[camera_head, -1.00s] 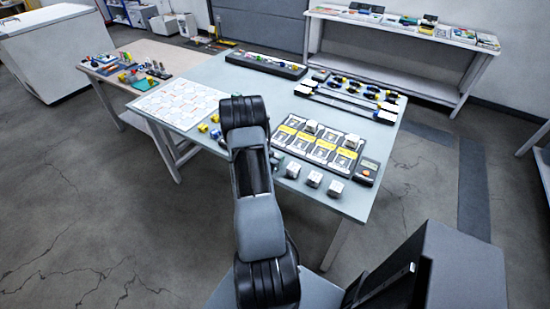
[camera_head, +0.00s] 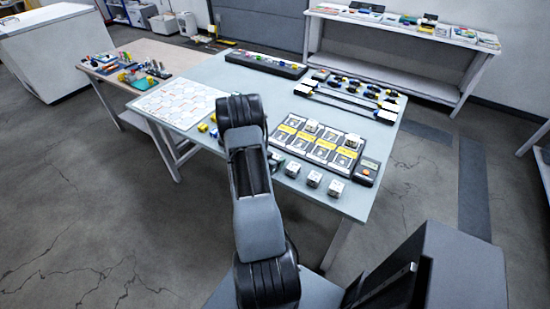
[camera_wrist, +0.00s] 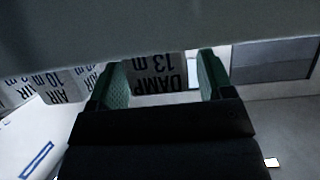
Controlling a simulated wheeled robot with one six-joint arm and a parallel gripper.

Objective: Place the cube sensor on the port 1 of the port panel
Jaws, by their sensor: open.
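In the wrist view, my gripper (camera_wrist: 160,64) is open. Its two green-padded fingers stand on either side of a grey cube (camera_wrist: 157,76) printed "DAMP 13 m". I cannot tell whether either pad touches it. Other printed cubes (camera_wrist: 62,88), reading "AIR", lie to the left. In the head view my gripper is mostly hidden by my arm. The port panel (camera_head: 296,150) lies on the table with dark ports and yellow labels. Pale cubes sit on it at the back (camera_head: 311,126) and right (camera_head: 351,141). Several cubes (camera_head: 314,178) stand in a row in front of it.
A handheld meter (camera_head: 367,171) with an orange button lies right of the panel. Behind are a black rail (camera_head: 345,101) and a dark strip (camera_head: 266,65). A patterned sheet (camera_head: 178,102) covers the table's left. Small yellow and blue parts (camera_head: 208,127) lie near my arm.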

